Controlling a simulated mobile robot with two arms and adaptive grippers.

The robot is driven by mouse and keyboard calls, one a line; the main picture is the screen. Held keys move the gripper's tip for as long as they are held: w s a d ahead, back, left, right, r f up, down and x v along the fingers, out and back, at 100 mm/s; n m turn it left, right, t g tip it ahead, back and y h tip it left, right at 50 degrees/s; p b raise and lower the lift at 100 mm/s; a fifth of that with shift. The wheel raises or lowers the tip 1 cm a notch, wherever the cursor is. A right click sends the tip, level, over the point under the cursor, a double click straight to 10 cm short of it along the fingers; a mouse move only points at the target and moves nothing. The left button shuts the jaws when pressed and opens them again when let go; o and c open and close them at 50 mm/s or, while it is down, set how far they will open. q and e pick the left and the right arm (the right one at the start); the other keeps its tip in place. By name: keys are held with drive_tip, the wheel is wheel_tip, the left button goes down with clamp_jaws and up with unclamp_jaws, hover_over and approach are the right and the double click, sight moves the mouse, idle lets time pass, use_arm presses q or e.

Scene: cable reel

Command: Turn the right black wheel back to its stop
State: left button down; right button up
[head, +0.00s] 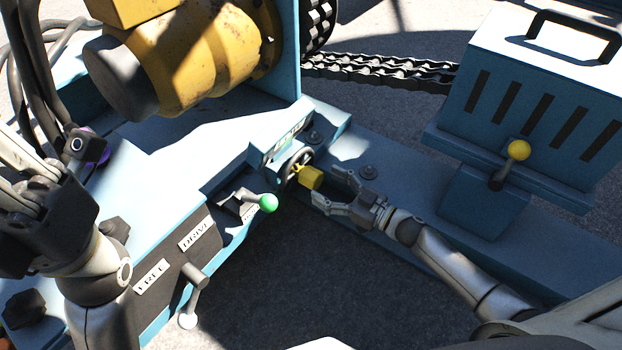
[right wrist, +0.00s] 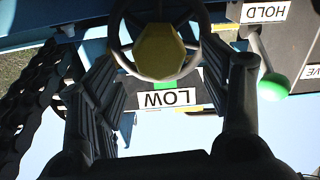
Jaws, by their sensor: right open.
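The black wheel (head: 296,166) stands on a small blue housing in the middle of the head view, with a yellow knob (head: 311,178) in front of it. In the right wrist view the wheel's black rim (right wrist: 118,38) shows around the yellow knob (right wrist: 158,52). My right gripper (head: 327,185) is open, its fingers on either side of the yellow knob. I cannot tell whether they touch it or the rim. A "LOW" label (right wrist: 170,98) with a green mark shows beyond the wheel. My left arm is at the left edge; its gripper's fingers are unclear.
A green-knobbed lever (head: 268,203) stands just left of the wheel. A yellow-knobbed lever (head: 518,150) sits at right on a slotted blue box (head: 480,125). A yellow drum (head: 215,55) and a chain (head: 380,70) lie behind. A "FREE"/"DRIVE" panel (head: 170,255) is at lower left.

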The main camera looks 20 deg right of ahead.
sight(319, 181)
drive_tip(key=b+x, duration=0.2)
drive_tip(key=x, duration=0.4)
drive_tip(key=shift+w, duration=0.1)
drive_tip(key=shift+c, duration=0.2)
drive_tip(key=c, duration=1.4)
